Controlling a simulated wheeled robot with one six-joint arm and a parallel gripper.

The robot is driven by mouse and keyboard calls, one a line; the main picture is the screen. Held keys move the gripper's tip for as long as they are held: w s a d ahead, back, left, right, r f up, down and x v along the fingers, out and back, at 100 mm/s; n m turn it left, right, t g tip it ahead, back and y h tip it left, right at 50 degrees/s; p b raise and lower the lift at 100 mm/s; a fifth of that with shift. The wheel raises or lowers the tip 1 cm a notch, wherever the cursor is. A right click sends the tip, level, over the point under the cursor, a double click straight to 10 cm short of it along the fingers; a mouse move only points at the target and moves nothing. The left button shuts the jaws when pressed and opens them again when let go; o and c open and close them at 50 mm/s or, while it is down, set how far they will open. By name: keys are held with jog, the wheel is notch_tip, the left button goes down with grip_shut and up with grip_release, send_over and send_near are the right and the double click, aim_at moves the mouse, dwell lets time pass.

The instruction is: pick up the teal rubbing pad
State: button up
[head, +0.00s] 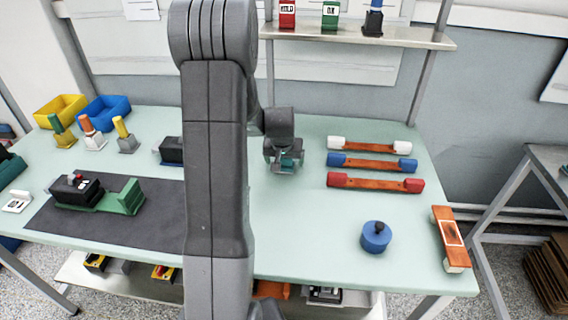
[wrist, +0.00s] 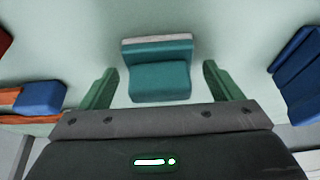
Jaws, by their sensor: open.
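The teal rubbing pad (wrist: 160,78) is a teal block with a pale strip along its far edge. It rests on the pale green bench, upright or lying I cannot tell. My gripper (wrist: 160,90) is open, with one green finger on each side of the pad and a gap to both. In the head view my gripper (head: 284,164) hangs low over the middle of the bench, and a bit of the teal pad (head: 289,158) shows among the fingers. Most of the pad is hidden there.
Bars with white, blue (head: 372,163) and red (head: 375,182) ends lie to the right. A blue round block (head: 376,238) and an orange-brown bar (head: 450,238) are nearer the front right. A dark mat (head: 140,225) with a black-green device lies left. A shelf (head: 395,39) stands behind.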

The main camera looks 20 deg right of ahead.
jog(key=c, duration=1.1)
notch_tip(320, 180, up, 10)
jog(key=shift+b, duration=0.3)
jog(key=shift+o, duration=0.9)
jog(key=shift+c, duration=0.3)
